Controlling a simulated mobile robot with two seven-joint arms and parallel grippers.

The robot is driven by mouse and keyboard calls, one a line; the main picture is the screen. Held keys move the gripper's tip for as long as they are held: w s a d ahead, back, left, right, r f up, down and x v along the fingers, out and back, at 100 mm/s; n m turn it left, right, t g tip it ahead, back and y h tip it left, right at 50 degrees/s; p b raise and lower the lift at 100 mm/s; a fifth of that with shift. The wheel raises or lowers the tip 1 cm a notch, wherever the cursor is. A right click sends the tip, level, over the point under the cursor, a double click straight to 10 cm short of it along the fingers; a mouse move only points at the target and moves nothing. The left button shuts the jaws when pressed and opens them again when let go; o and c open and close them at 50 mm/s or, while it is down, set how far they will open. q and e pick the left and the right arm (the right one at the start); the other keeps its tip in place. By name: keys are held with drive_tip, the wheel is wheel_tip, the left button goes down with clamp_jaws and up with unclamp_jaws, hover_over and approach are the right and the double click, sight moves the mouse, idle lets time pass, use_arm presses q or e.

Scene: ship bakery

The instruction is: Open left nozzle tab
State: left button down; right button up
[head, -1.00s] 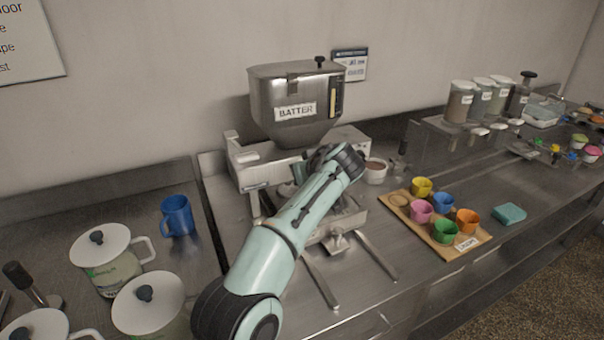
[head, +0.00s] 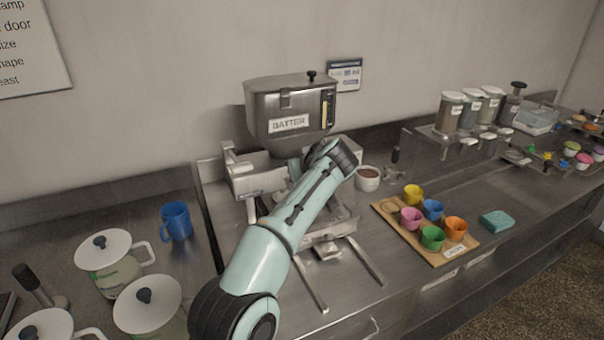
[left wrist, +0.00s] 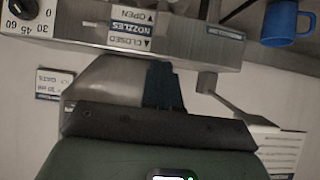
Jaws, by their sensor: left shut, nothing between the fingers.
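The batter machine (head: 290,105), a steel hopper labelled BATTER over a pale housing, stands against the wall. In the left wrist view its front face has a NOZZLES label (left wrist: 135,30) with OPEN and CLOSED arrows. A pale bent lever (left wrist: 228,103) shows beside the gripper; it may be the left nozzle tab, but I cannot be sure. My left gripper (left wrist: 163,82) is shut and empty, its dark fingers close to the label face; contact cannot be judged. In the head view my left arm hides the fingers and most of the nozzle area. My right gripper is not in view.
A blue mug (head: 176,221) and lidded jars (head: 110,260) stand left of the machine. A wooden tray (head: 446,258) with coloured cups and a teal sponge (head: 497,220) lie to the right. A dial (left wrist: 24,8) sits on the machine front.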

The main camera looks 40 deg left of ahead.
use_arm(q)
drive_tip(key=s+f+b+v, duration=0.1)
drive_tip(key=b+v, duration=0.1)
drive_tip(key=v, duration=0.7)
drive_tip(key=shift+d+f+b, duration=0.15)
drive_tip(key=shift+d+b, duration=0.15)
drive_tip(key=shift+d, duration=0.35)
